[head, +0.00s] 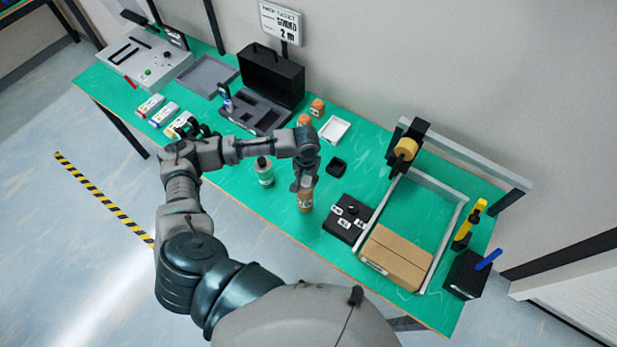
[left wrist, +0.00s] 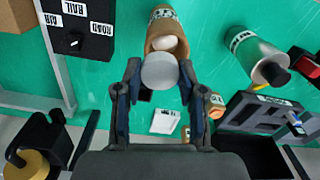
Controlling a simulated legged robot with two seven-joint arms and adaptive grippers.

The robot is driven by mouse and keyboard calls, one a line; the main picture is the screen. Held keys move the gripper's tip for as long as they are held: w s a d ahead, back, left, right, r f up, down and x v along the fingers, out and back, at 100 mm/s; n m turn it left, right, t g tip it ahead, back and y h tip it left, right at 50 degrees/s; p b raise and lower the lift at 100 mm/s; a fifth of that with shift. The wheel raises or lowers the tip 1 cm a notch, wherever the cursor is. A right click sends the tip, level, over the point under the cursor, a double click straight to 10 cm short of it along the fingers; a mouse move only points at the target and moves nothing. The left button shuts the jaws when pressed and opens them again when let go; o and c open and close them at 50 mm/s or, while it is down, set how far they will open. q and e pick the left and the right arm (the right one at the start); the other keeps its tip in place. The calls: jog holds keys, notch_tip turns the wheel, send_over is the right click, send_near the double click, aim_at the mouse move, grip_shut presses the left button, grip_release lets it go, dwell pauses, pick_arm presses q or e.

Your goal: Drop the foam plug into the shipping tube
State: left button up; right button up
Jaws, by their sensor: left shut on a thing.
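The foam plug (left wrist: 160,71) is a pale grey-white round piece between the fingertips of my left gripper (left wrist: 160,75) in the left wrist view. My left gripper is shut on it. In the head view the gripper (head: 304,181) points down just above the shipping tube, and I cannot make out the plug there. The shipping tube (head: 305,200) is brown cardboard with a white label and stands upright on the green table. In the left wrist view the tube (left wrist: 158,27) shows its open mouth right by the plug, which partly covers it. I cannot tell whether they touch. My right gripper is not in view.
A grey-green bottle (head: 264,172) stands left of the tube. A black labelled box (head: 347,218) and a cardboard box (head: 396,257) are to the right. A small black tray (head: 337,167) and a white tray (head: 335,129) lie behind. Green table is clear in front of the tube.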

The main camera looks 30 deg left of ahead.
aim_at(302, 180)
pick_arm(q)
jog(key=shift+a+f, duration=0.5)
jog(key=shift+f, duration=0.1)
jog(key=shift+a+f, duration=0.4)
jog(key=shift+f, duration=0.4)
jog(key=shift+d+f, duration=0.1)
jog(key=shift+f, duration=0.1)
jog(key=shift+d+f, duration=0.35)
jog(key=shift+d, duration=0.15)
jog(key=shift+s+d+f, duration=0.1)
jog(key=shift+a, duration=0.25)
jog(key=o, duration=0.9)
jog(key=shift+a+f, duration=0.1)
jog(key=shift+c, duration=0.2)
jog(key=shift+o, duration=0.8)
jog(key=shift+a, duration=0.1)
jog(key=shift+r, duration=0.25)
jog(key=r, duration=1.1)
jog(key=shift+w+r, duration=0.15)
jog(key=shift+w, duration=0.05)
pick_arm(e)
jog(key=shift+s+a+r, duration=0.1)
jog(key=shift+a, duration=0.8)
